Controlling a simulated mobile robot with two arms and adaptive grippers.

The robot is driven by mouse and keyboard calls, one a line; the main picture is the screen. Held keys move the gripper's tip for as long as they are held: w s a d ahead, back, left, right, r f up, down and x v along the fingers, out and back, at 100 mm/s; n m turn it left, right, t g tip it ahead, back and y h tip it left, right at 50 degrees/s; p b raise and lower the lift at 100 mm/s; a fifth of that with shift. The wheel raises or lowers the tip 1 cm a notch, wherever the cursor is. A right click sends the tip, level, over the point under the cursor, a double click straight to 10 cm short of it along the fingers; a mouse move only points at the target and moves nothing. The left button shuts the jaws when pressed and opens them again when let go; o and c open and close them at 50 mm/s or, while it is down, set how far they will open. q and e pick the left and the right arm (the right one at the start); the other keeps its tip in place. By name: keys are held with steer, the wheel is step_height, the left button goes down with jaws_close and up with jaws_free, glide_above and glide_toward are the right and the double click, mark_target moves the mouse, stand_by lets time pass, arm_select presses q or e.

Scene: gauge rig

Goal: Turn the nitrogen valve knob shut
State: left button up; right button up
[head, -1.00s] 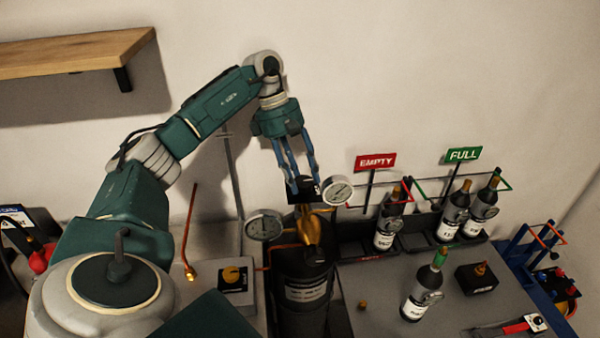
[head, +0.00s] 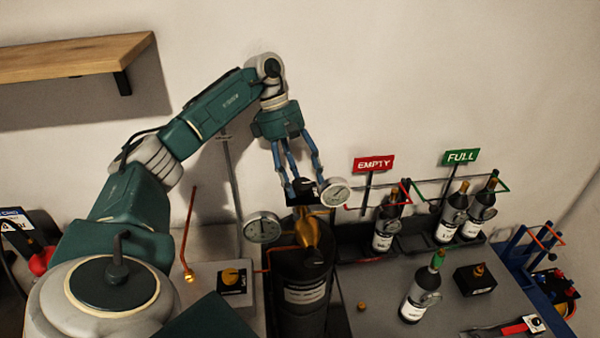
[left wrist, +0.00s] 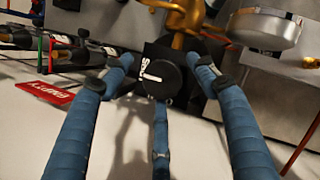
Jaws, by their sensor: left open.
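The black valve knob (head: 302,184) sits above the brass valve body (head: 308,230) on the dark cylinder (head: 302,290). My left gripper (head: 305,182) points down over the knob, with its blue fingers spread open. In the left wrist view, the round knob (left wrist: 162,78) has a white line on it. A black plate (left wrist: 150,55) with white lettering lies behind it; I cannot read the lettering surely. The fingers (left wrist: 162,85) stand around the knob on several sides; I cannot tell whether any touches it. My right gripper is not in view.
Two round gauges (head: 335,192) (head: 262,228) flank the valve closely. A rack (head: 425,246) of bottles with EMPTY (head: 374,163) and FULL (head: 461,157) signs stands to the right. A loose bottle (head: 418,293) and a black box (head: 474,279) stand on the bench. A wooden shelf (head: 70,55) hangs upper left.

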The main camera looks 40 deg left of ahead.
arm_select(q)
steer(key=v, duration=1.2)
steer(key=shift+d, duration=0.15)
stand_by(0.3)
